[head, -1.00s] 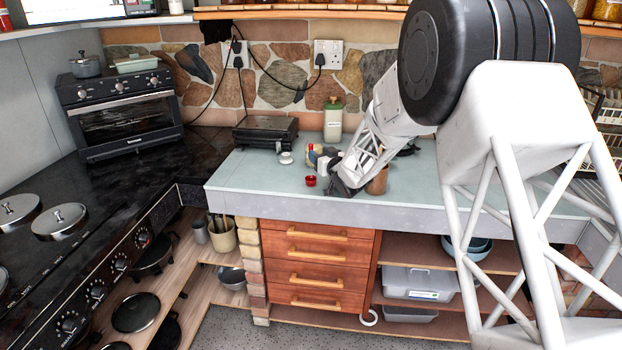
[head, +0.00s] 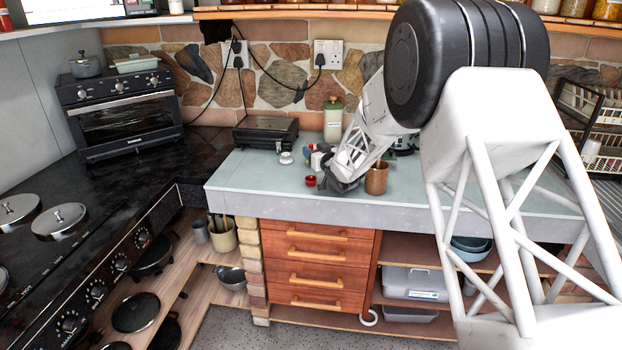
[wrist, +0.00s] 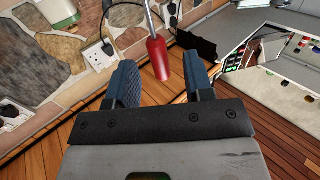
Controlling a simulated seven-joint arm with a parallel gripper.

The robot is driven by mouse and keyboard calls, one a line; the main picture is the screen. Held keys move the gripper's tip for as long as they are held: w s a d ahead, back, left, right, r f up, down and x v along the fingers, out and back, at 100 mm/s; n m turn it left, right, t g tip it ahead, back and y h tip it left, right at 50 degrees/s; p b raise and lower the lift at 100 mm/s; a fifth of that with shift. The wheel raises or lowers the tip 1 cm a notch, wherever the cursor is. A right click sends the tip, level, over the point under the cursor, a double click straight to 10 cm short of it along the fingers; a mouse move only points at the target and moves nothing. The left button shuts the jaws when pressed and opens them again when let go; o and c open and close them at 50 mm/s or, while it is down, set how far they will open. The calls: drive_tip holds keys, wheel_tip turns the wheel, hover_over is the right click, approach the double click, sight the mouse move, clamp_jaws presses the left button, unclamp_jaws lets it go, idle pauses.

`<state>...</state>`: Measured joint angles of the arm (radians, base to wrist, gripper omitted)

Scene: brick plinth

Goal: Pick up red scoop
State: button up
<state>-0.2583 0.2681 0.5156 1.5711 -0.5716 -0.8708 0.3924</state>
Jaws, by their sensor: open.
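In the wrist view, a red scoop part (wrist: 158,58) with a thin metal shaft running up out of the frame shows between the two blue fingers of my gripper (wrist: 161,72). The fingers stand apart, one on each side of it, and a gap shows on both sides. In the head view, my gripper (head: 332,180) is low over the pale green worktop, left of a brown pot (head: 376,180). A small red round item (head: 310,181) is just left of it; I cannot tell whether it belongs to the scoop.
A white lidded item (head: 286,158), a black grill (head: 265,132) and a green-topped bottle (head: 333,119) stand behind on the worktop (head: 240,180). Cords hang from the wall socket (head: 328,53). The worktop's front left is clear.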

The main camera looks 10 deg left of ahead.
drive_tip(key=shift+x, duration=1.95)
drive_tip(key=shift+f, duration=0.1)
drive_tip(key=shift+c, duration=0.5)
clamp_jaws()
drive_tip(key=s+d+r, duration=0.2)
drive_tip(key=s, duration=0.5)
drive_tip(key=s+d+r, duration=0.3)
drive_tip(key=s, duration=0.5)
drive_tip(key=shift+s+d, duration=0.1)
drive_tip(key=shift+d, duration=0.05)
